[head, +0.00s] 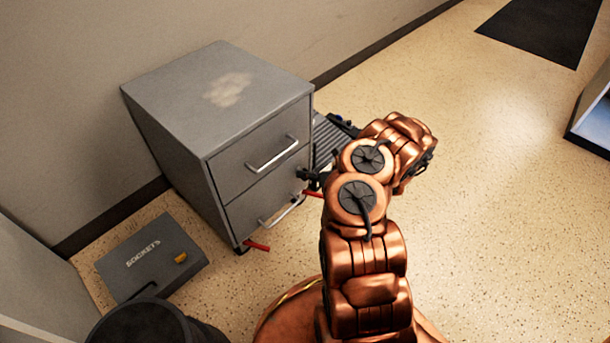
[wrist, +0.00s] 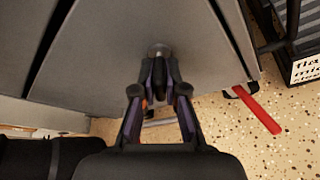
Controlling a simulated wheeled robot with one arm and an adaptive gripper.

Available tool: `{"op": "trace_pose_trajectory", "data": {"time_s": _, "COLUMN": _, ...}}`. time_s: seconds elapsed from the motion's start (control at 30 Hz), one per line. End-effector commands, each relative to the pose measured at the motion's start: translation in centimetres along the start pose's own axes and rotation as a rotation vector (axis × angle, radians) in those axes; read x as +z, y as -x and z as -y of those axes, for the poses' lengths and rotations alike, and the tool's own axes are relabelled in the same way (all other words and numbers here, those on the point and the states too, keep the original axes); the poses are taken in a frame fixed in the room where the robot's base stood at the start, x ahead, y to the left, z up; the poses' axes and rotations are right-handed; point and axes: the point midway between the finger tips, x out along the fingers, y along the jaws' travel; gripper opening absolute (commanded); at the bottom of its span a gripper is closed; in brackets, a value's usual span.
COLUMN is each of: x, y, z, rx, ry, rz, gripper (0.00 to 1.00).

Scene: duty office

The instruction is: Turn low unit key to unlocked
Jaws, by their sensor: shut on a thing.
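The low unit (head: 240,135) is a grey two-drawer metal cabinet against the wall, with a worn pale patch on top. In the wrist view its grey front (wrist: 105,55) fills much of the picture. A round silver lock (wrist: 159,49) sits on that front, with a dark key (wrist: 159,72) at it. My gripper (wrist: 160,80) is shut on the key, its fingers on either side. In the head view my gripper (head: 312,180) is at the cabinet's front, near the lower drawer's right edge, and small. The key's turn angle cannot be told.
Drawer handles (head: 272,153) stick out from the front. A red bar (wrist: 258,110) juts out low beside the cabinet. A dark ribbed thing (head: 330,135) stands behind my arm. Open floor (head: 480,200) lies right.

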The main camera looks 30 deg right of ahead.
Motion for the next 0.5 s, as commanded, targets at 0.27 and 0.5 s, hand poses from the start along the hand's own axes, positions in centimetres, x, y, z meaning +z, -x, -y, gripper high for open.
{"op": "trace_pose_trajectory", "data": {"time_s": 0.27, "x": -0.02, "y": -0.14, "z": -0.07, "rx": -0.098, "ry": 0.236, "rz": 0.003, "gripper": 0.00}}
{"op": "trace_pose_trajectory", "data": {"time_s": 0.5, "x": 0.03, "y": -0.08, "z": -0.12, "rx": -0.169, "ry": 0.409, "rz": 0.004, "gripper": 0.00}}
